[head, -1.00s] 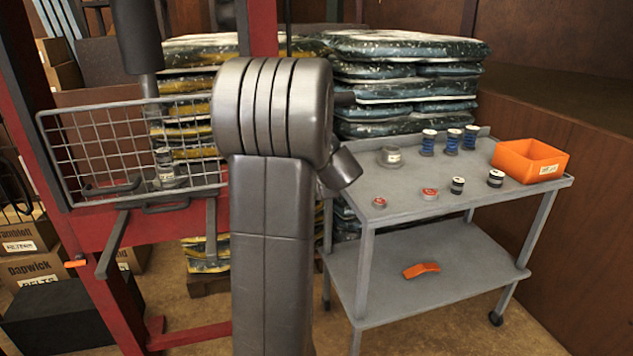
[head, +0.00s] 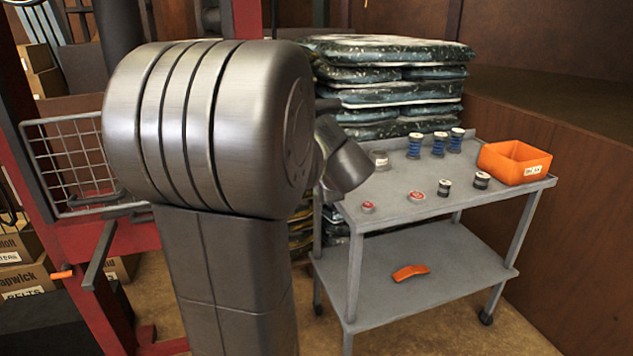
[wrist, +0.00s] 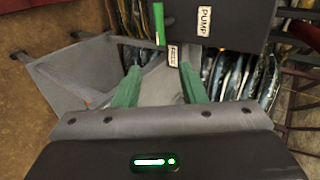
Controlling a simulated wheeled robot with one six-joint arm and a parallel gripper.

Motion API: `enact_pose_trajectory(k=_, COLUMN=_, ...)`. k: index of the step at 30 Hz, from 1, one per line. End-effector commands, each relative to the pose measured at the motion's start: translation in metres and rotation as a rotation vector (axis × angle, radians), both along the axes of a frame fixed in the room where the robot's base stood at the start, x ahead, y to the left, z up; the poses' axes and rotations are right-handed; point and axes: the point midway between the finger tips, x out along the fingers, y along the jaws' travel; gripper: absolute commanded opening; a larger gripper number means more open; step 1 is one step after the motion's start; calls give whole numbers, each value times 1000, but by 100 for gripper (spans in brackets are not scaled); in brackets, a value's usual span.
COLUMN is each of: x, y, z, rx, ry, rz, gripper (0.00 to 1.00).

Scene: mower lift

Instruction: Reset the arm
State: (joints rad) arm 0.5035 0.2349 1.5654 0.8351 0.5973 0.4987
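My gripper (wrist: 160,78) shows in the wrist view, its two green fingers spread apart. Nothing is clearly held between them; a grey surface and a small white label show behind and between the fingers. In the head view my arm fills the left middle, and my gripper is hidden behind it or out of view.
A grey cart (head: 400,205) holds spools, small cans and an orange bin (head: 515,162); an orange piece (head: 410,272) lies on its lower shelf. Stacked bags (head: 390,80) stand behind. A wire basket (head: 75,165) is at left. A dark box marked PUMP (wrist: 235,20) shows in the wrist view.

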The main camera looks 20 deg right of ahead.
Motion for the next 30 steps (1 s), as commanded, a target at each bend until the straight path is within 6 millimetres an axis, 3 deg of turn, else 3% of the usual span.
enact_pose_trajectory(k=8, x=9, y=1, z=-7, rx=1, ry=2, rz=2, gripper=38)
enact_pose_trajectory(k=30, x=105, y=3, z=-70, rx=0, ry=1, rz=2, gripper=38)
